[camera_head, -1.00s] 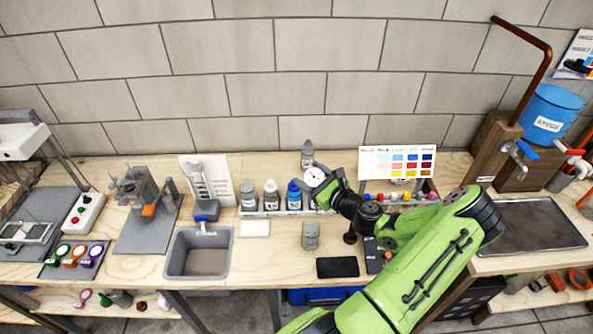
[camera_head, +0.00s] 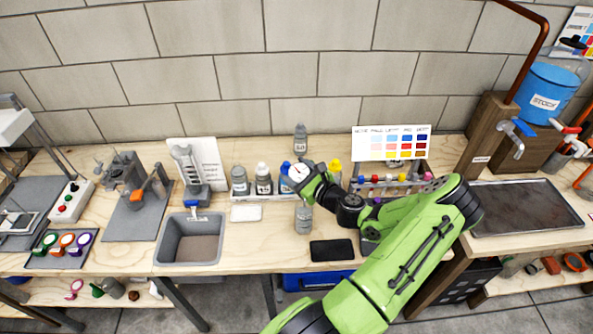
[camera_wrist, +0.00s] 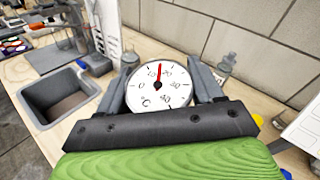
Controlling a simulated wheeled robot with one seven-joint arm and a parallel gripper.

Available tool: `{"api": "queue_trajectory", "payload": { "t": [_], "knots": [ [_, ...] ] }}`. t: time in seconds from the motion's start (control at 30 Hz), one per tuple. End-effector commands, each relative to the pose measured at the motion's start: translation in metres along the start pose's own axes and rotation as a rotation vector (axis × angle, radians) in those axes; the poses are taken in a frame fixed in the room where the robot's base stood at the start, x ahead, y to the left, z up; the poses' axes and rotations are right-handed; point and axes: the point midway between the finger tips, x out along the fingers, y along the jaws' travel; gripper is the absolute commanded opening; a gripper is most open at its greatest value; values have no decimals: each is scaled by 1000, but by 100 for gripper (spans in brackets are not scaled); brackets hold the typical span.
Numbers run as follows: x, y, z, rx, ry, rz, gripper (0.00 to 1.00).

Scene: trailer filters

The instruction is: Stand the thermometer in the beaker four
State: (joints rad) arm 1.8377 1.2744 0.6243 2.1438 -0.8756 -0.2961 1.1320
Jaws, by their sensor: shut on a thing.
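The thermometer has a round white dial with a red needle. Its dial (camera_head: 298,172) shows at the end of my arm in the head view, and fills the middle of the wrist view (camera_wrist: 159,85). My gripper (camera_head: 303,177) is shut on it, with one grey finger on each side of the dial in the wrist view (camera_wrist: 160,92). The stem is hidden. A grey cylindrical vessel (camera_head: 303,219) stands on the bench just below and nearer than the dial in the head view. I cannot read a number on it, so I cannot tell whether it is beaker four.
Bottles with grey (camera_head: 240,181), white (camera_head: 263,179) and blue (camera_head: 285,178) bodies or caps stand left of the gripper. A grey bottle (camera_head: 300,139) stands behind. A black pad (camera_head: 332,250), white tile (camera_head: 246,213) and sink (camera_head: 190,240) lie in front. A colour chart (camera_head: 391,143) stands right.

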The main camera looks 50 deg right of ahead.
Motion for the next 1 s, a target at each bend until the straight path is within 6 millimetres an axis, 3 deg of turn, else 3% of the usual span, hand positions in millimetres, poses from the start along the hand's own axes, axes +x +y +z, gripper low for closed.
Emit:
{"api": "queue_trajectory", "payload": {
  "t": [0.8, 1.0],
  "knots": [
    [11, 23, -74, 0, 0, 1, 36],
    [12, 25, -82, 0, -1, 1, 36]
  ]
}}
